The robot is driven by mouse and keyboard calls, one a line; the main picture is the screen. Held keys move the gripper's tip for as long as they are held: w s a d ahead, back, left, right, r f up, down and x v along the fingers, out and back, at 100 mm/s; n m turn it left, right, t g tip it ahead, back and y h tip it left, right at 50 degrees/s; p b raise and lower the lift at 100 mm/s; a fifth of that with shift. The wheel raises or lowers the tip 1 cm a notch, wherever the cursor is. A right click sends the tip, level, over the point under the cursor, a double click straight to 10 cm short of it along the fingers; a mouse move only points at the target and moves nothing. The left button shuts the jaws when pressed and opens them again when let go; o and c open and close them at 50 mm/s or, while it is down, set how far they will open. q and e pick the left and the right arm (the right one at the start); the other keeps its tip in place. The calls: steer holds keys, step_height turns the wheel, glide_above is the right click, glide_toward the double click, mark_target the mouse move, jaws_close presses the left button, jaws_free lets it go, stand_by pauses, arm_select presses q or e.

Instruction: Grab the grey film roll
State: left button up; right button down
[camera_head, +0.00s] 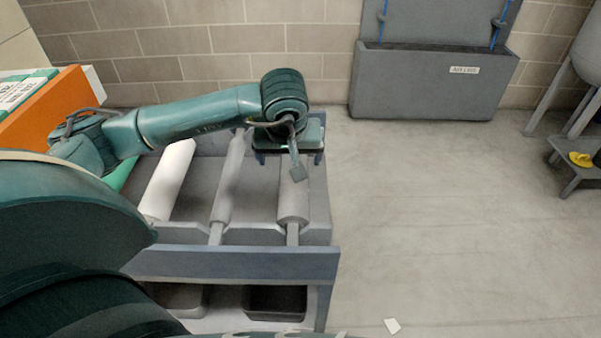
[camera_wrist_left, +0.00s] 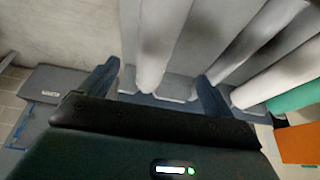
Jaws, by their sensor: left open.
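Several rolls lie side by side in a low grey rack (camera_head: 230,262) in the head view. The rightmost roll, a grey film roll (camera_head: 293,205), has a thin core stub at its near end; its far part is hidden under my left gripper (camera_head: 289,158). My left gripper is open above that roll. In the left wrist view the open fingers (camera_wrist_left: 158,74) appear on either side of the grey roll (camera_wrist_left: 160,35), with no visible grip on it. A slimmer light grey roll (camera_head: 230,180) lies in the middle, and a thicker white roll (camera_head: 168,178) lies left of it.
A green roll (camera_head: 122,174) is partly hidden beneath my left arm. An orange box (camera_head: 55,103) stands at the left. Dark bins (camera_head: 276,302) sit under the rack. A grey wall trough (camera_head: 430,85) is at the back; the floor right of the rack is mostly clear.

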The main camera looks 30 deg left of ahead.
mark_target(290, 177)
arm_select(q)
steer(key=x, duration=0.5)
steer(key=shift+s+f, duration=0.1)
steer(key=shift+f, duration=0.35)
steer(key=x, duration=0.3)
steer(key=b+x, duration=0.1)
steer(key=x, duration=0.1)
steer(key=shift+w+d+f, duration=0.2)
steer(key=shift+w, duration=0.2)
steer(key=shift+c, duration=0.6)
steer(key=c, duration=1.6)
steer(key=shift+w+r, duration=0.1)
steer(key=shift+r, duration=0.05)
steer(key=shift+c, duration=0.9)
steer(key=shift+r, duration=0.15)
